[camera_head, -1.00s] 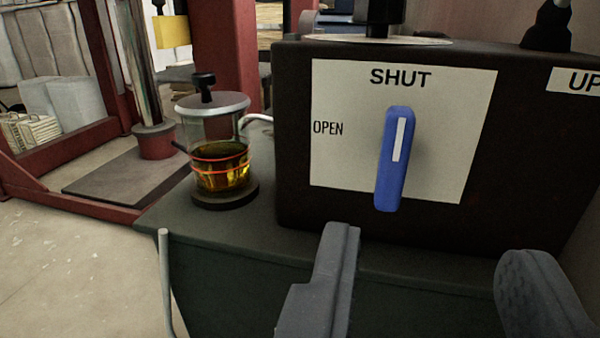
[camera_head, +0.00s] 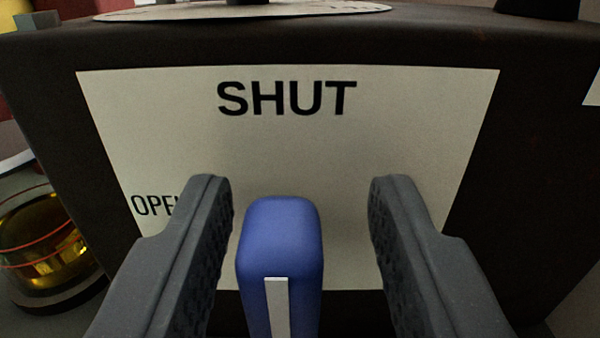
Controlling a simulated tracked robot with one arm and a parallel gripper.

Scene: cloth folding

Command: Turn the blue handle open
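The blue handle (camera_head: 281,238) stands upright on the white label plate (camera_head: 300,145), with its top and white stripe below the word SHUT. The word OPEN is at the plate's left, partly covered by my left finger. My gripper (camera_head: 298,200) is open, one finger on each side of the handle. The left finger is close to the handle's left side; a wider gap shows on the right. The handle's lower part is cut off by the picture's bottom edge.
The plate is on the front of a dark box (camera_head: 48,75). A glass jar of yellow liquid (camera_head: 45,245) stands at the lower left, close to the box. A round disc (camera_head: 300,12) lies on the box top.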

